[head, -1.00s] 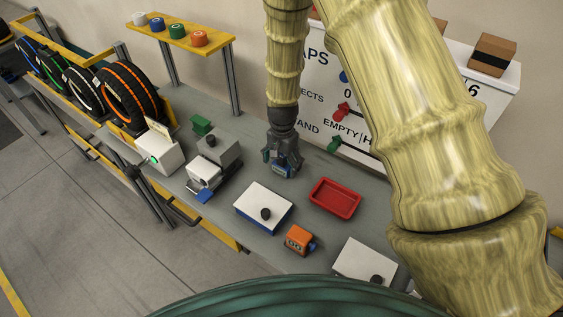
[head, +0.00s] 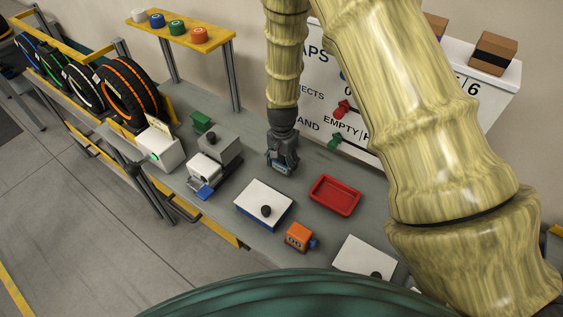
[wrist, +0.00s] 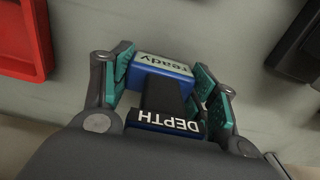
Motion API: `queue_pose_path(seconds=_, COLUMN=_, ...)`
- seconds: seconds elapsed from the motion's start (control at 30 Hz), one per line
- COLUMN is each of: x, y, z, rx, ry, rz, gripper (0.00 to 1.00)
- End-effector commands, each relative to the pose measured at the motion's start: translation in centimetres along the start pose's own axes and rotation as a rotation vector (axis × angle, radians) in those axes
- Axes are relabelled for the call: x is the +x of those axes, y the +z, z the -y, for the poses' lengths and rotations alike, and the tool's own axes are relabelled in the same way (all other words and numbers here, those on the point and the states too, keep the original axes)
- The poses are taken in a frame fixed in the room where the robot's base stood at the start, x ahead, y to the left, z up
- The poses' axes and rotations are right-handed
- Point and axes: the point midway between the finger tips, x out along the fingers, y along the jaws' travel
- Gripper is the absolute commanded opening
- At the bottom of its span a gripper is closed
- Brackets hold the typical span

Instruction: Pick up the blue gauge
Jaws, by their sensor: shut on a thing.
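The blue gauge (wrist: 162,92) shows in the wrist view between my gripper's teal finger pads. It has a blue body, a light face reading "ready" and a dark label reading "DEPTH". My gripper (wrist: 170,88) is shut on it. In the head view my gripper (head: 282,167) points down over the grey bench, left of the red tray. There the gauge (head: 281,170) shows only as a small blue and light patch between the fingers. I cannot tell whether the gauge still touches the bench.
The red tray (head: 335,195) lies to the right. A white-topped blue box (head: 264,204) and an orange device (head: 299,237) stand nearer. A grey and white machine (head: 207,170) stands left. The sign board (head: 352,134) rises behind. Some bench is bare between my gripper and the white-topped box.

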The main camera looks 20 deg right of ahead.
Motion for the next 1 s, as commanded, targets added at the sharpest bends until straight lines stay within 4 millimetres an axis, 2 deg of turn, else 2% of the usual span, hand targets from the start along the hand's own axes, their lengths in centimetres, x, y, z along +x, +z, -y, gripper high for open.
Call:
queue_pose_path(seconds=0.27, x=-0.8, y=0.0, z=0.0, rx=0.0, ry=0.0, rz=-0.001, gripper=0.31)
queue_pose_path(seconds=0.8, x=-7.4, y=-0.1, z=0.1, rx=0.0, ry=-0.001, rz=-0.002, gripper=0.31)
queue_pose_path(seconds=1.0, x=-9.2, y=0.0, z=0.0, rx=0.0, ry=0.0, rz=-0.001, gripper=0.31)
